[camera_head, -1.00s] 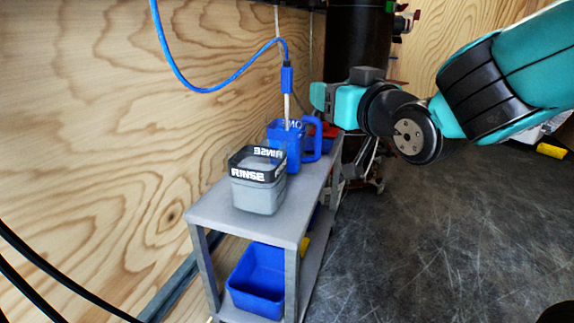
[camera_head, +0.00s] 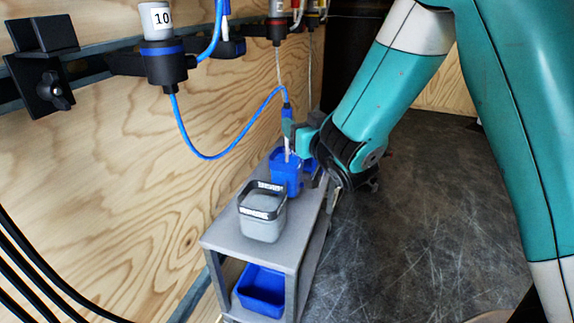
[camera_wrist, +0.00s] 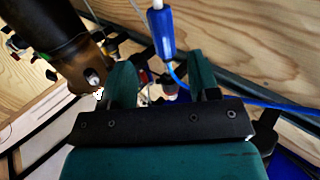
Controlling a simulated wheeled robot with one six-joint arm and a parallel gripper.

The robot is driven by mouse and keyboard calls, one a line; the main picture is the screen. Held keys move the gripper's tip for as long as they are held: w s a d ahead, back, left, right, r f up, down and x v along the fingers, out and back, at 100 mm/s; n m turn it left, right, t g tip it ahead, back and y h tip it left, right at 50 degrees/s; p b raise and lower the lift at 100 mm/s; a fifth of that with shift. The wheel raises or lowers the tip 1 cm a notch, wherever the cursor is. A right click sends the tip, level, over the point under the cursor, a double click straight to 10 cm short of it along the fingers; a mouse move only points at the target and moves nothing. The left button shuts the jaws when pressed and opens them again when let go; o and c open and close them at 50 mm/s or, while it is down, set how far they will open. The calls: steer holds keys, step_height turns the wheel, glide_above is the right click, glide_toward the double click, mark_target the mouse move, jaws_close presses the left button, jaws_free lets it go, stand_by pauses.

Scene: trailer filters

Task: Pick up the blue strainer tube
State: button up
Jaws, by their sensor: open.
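The blue strainer tube (camera_head: 287,107) has a blue sleeve, a pale rod below it and a blue hose from its top. It stands upright with its rod down in a blue jug (camera_head: 286,180) on the grey cart. My gripper (camera_head: 291,132) is open at the tube, just above the jug. In the wrist view the tube's blue sleeve (camera_wrist: 161,36) shows between and slightly beyond the two teal fingers of my gripper (camera_wrist: 162,72). I cannot tell whether a finger touches it.
A grey "RINSE" bin (camera_head: 262,220) stands on the cart (camera_head: 228,238) in front of the jug. A blue bin (camera_head: 261,290) sits on the lower shelf. A filter unit (camera_head: 165,65) hangs on the wooden wall at left. Floor to the right is clear.

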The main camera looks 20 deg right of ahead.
mark_target(289, 114)
steer(key=shift+w+a, duration=0.1)
steer(key=shift+w, duration=0.4)
steer(key=w+p, duration=0.2)
steer(key=p, duration=0.1)
steer(key=w+a+p, duration=0.1)
steer(key=shift+w+r+p, duration=0.35)
steer(key=shift+p, duration=0.05)
steer(key=shift+w+a+f+p, duration=0.1)
steer(key=shift+w+f+p, duration=0.05)
steer(key=shift+w+p, duration=0.4)
steer(key=shift+w+f, duration=0.1)
steer(key=shift+f, duration=0.1)
jaws_close()
